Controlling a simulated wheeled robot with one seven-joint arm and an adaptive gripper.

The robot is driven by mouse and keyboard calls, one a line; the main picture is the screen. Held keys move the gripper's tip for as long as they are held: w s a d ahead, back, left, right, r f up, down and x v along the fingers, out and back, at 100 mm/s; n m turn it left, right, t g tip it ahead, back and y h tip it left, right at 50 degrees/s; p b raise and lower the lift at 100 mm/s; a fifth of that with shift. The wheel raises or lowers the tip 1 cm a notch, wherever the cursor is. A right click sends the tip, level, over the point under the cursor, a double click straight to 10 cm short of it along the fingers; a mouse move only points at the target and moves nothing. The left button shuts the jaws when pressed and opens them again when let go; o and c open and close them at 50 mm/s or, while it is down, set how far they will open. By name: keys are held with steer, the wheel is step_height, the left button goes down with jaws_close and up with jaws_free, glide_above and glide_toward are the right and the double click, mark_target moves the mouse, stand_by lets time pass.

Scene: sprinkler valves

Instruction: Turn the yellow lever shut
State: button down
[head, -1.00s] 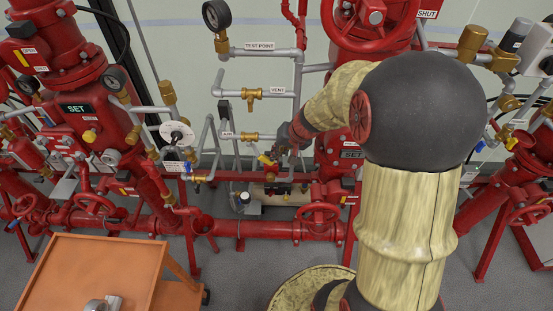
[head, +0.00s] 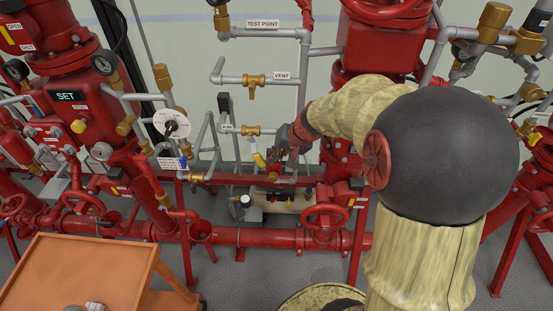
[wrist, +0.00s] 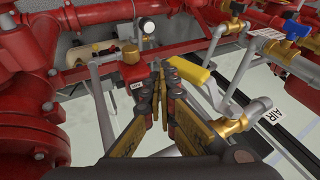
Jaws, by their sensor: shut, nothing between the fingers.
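The yellow lever (head: 258,159) sits on piping below the AIR label in the head view. In the wrist view the yellow lever (wrist: 192,76) slants just right of my fingertips, by a brass valve (wrist: 232,125). My gripper (wrist: 160,75) is shut and empty, with its fingers beside the lever. I cannot tell whether they touch it. In the head view my gripper (head: 275,158) is small and dark, immediately right of the lever. My wrist partly hides the piping behind it.
Red pipes and a red handwheel (head: 324,215) lie below and right of the gripper. Blue-handled valves (wrist: 297,28) are at right in the wrist view. An orange cart (head: 80,270) stands at lower left. Grey floor shows between the cart and the pipes.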

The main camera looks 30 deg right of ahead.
mark_target(265, 161)
steer(key=shift+w+a+f+b, duration=0.65)
steer(key=shift+a+f+b, duration=0.25)
steer(key=shift+a+f, duration=0.1)
stand_by(0.3)
